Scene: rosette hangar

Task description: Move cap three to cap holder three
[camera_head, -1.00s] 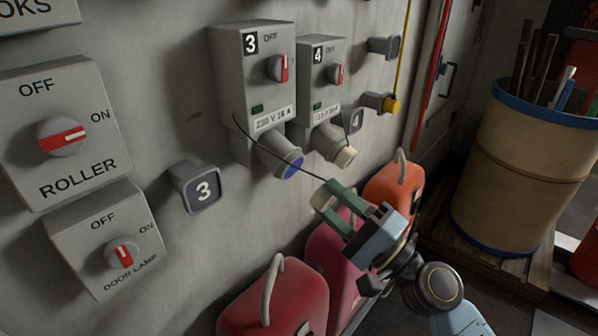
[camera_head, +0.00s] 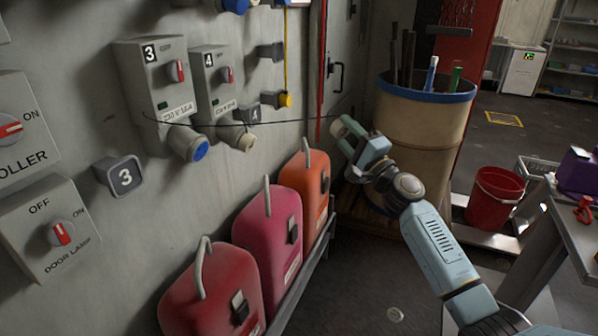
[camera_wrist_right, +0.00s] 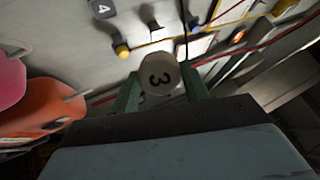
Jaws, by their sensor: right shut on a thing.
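Cap three (camera_wrist_right: 160,74), a pale round cap marked 3, is held between the green fingers of my right gripper (camera_head: 352,137) in the head view. Its pale end (camera_head: 338,128) points up and left. A thin dark cord runs from the number 3 socket box (camera_head: 146,85) toward the cap. The number 3 socket (camera_head: 190,146) below that box shows an uncovered blue face. Cap holder three (camera_head: 121,177), a dark grey square marked 3, sits empty on the wall at left. My right gripper is well to the right of it. My left gripper is out of view.
Box 4 (camera_head: 215,78) with its capped socket (camera_head: 238,137) is beside box 3. Holder 4 (camera_head: 247,117) is right of it. Red, pink and orange canisters (camera_head: 271,226) stand along the wall. A barrel (camera_head: 418,150) stands behind my right gripper.

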